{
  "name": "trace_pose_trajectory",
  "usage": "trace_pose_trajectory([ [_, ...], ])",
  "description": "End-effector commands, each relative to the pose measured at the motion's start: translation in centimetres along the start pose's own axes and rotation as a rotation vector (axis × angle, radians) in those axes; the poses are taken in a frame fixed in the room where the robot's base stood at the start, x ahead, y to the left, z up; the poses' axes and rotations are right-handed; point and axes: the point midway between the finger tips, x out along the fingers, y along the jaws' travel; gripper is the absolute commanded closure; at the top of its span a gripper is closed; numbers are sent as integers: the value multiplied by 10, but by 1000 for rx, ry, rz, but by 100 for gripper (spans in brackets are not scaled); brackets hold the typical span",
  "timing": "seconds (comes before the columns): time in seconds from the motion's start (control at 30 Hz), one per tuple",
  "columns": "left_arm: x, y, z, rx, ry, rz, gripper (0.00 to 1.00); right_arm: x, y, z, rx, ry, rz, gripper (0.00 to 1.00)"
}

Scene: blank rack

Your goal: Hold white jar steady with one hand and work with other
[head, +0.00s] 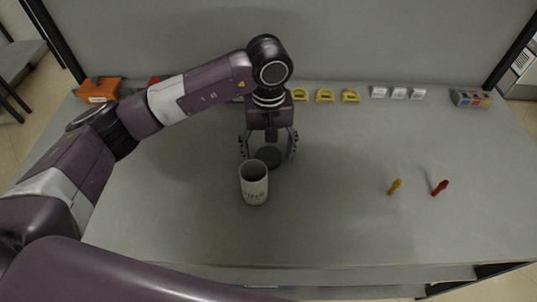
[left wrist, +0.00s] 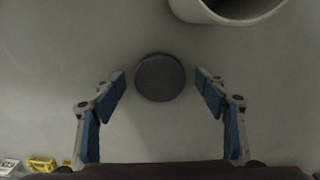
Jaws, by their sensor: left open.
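The white jar (head: 254,190) stands upright on the grey table with its open mouth up and dark lettering on its side. Its rim (left wrist: 205,12) also shows at the top of the left wrist view. A dark grey round disc, like a lid (head: 268,158), lies just behind the jar. My left gripper (head: 267,150) is open and points down over the disc. In the left wrist view the disc (left wrist: 160,77) sits between the spread blue fingertips, with a gap on each side. My right gripper is not in view.
A yellow marker-like item (head: 394,187) and a red one (head: 440,187) lie on the right. Yellow pieces (head: 325,96), white blocks (head: 398,93), a multicoloured box (head: 470,98) and an orange box (head: 98,89) line the back edge. The front centre and right are mostly clear.

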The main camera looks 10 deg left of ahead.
Motion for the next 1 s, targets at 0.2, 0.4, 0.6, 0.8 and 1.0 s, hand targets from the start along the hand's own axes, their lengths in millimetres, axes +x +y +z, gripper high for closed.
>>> trace_pose_trajectory([
  [0.2, 0, 0, 0, 0, 0, 0, 46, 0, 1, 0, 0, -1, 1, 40],
  [0.4, 0, 0, 0, 0, 0, 0, 64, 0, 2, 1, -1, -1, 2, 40],
  [0.6, 0, 0, 0, 0, 0, 0, 64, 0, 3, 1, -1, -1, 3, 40],
  [0.8, -6, 0, 0, 0, 1, 1, 64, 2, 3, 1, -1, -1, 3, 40],
  [1.0, -32, 1, -1, 1, 5, 3, 64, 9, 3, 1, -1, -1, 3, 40],
])
